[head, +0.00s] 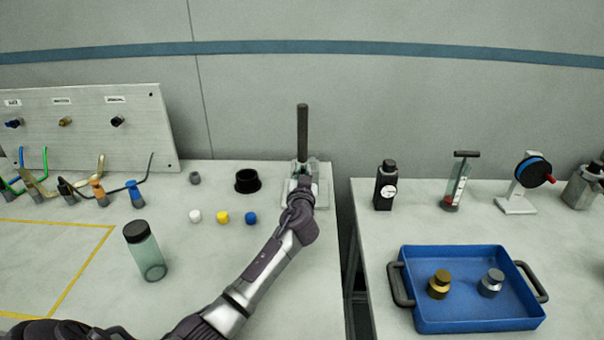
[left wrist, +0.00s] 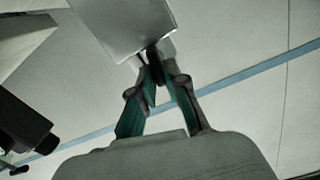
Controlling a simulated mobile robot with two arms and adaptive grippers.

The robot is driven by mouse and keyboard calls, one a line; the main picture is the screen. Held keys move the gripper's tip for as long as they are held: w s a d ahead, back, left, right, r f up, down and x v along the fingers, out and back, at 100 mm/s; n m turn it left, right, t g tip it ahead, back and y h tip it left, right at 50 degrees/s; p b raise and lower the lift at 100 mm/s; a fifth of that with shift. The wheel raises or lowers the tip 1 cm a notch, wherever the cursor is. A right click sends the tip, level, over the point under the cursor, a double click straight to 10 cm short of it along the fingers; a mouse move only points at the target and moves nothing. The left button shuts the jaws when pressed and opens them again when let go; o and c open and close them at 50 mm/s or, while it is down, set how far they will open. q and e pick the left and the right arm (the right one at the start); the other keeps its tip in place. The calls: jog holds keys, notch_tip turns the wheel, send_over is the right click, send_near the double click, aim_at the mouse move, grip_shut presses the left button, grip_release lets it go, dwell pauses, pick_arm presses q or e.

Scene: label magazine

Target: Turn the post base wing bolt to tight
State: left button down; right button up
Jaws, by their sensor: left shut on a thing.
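A dark upright post (head: 302,130) stands on a pale post base (head: 322,188) at the back right corner of the left table. My left arm reaches to the base, and my left gripper (head: 302,172) is at the foot of the post. In the left wrist view my left gripper's fingers (left wrist: 163,88) close on a small dark piece, the wing bolt (left wrist: 152,56), against a pale block. The arm and fingers hide most of the bolt, so its turn angle cannot be told. My right gripper is not in view.
Left of the base are a black ring (head: 247,181), white, yellow and blue caps (head: 251,218), and a lidded jar (head: 145,252).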

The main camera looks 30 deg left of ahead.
pick_arm(q)
jog(key=m+p, duration=0.1)
jog(key=m, duration=0.6)
jog(key=f+m+p, duration=0.1)
jog(key=m+p, duration=0.1)
jog(key=m, duration=0.5)
jog(key=m+p, duration=0.1)
jog(key=m, duration=0.5)
jog(key=shift+w+d+f+m, duration=0.2)
jog(key=shift+d+f+m, duration=0.05)
jog(key=shift+d+m, duration=0.15)
jog(key=m+p, duration=0.1)
jog(key=m, duration=0.1)
jog(key=m+p, duration=0.1)
jog(key=m, duration=0.1)
jog(key=shift+s+a+f+m, duration=0.1)
jog(key=shift+a+f+m, duration=0.1)
jog(key=shift+m, duration=0.1)
jog(key=m+p, duration=0.1)
jog(key=m, duration=0.1)
jog(key=m+p, duration=0.2)
jog(key=m, duration=0.1)
jog(key=shift+s+a+f, duration=0.1)
jog(key=shift+a+f, duration=0.05)
jog(key=shift+s+a+f+m+p, duration=0.1)
jog(key=shift+m+p, duration=0.55)
jog(key=shift+m, duration=0.85)
jog(key=shift+f, duration=0.1)
